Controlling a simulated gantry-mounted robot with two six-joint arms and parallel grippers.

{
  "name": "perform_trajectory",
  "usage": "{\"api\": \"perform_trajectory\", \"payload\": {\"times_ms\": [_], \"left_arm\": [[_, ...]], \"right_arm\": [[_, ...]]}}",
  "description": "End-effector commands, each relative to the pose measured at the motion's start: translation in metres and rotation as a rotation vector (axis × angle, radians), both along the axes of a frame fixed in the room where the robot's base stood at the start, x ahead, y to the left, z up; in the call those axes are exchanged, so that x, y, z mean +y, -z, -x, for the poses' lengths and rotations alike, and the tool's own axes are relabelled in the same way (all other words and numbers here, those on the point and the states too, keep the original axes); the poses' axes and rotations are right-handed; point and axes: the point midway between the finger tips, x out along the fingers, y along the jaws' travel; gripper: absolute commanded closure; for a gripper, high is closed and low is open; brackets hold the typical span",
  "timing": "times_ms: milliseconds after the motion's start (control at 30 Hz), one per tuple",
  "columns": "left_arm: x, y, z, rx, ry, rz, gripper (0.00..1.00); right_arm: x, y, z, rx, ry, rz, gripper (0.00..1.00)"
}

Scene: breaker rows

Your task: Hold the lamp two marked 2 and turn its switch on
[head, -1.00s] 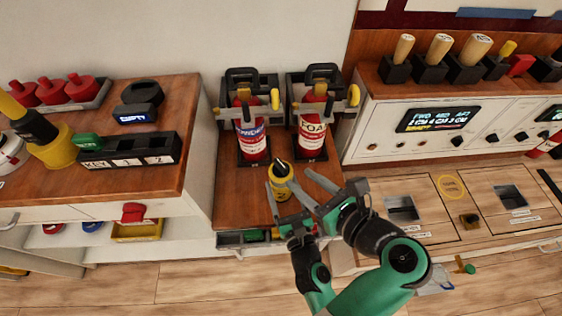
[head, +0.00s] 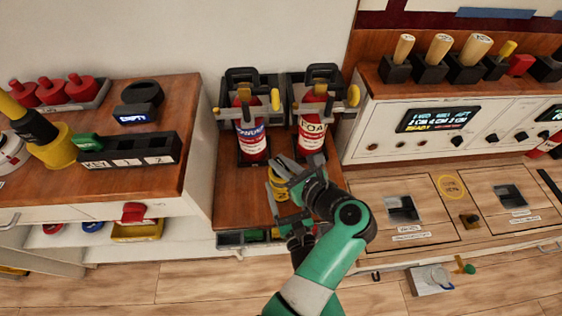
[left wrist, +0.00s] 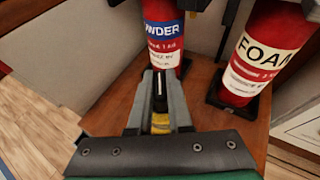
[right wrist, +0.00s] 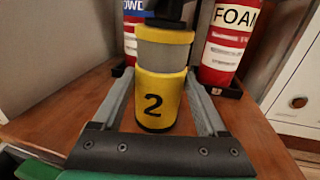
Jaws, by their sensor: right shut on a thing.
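The yellow lamp marked 2 (right wrist: 155,102) stands upright in the right wrist view, with a grey band and a black switch top (right wrist: 168,12). My right gripper (right wrist: 155,85) is shut on its body, one finger on each side. In the head view the lamp (head: 277,190) is largely hidden by my left gripper (head: 281,172), which is over its top. In the left wrist view the left fingers stand a little apart on both sides of the black switch (left wrist: 159,84), which has a pale mark. I cannot tell whether they touch it. My right gripper (head: 281,210) is lower in the head view.
A powder extinguisher (head: 250,135) and a foam extinguisher (head: 312,125) stand in holders just behind the lamp. A wooden cabinet with a black key rack (head: 130,152) is at left. A control panel (head: 430,125) and counter are at right.

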Motion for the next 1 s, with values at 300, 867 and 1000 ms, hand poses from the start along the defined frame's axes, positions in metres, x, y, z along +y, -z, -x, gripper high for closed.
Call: {"api": "perform_trajectory", "payload": {"times_ms": [300, 867, 1000], "left_arm": [[-0.0002, 0.0001, 0.0001, 0.000, 0.001, 0.000, 1.00], [0.0012, 0.0030, 0.0000, 0.004, 0.227, 0.005, 1.00], [0.0014, 0.0029, 0.0000, 0.005, 0.328, 0.004, 1.00]], "right_arm": [[0.0001, 0.0001, 0.0000, 0.000, 0.000, 0.000, 1.00], [0.0005, 0.0002, 0.0004, -0.001, -0.002, 0.001, 1.00], [0.0006, 0.0002, 0.0004, -0.001, -0.002, 0.001, 1.00]]}}
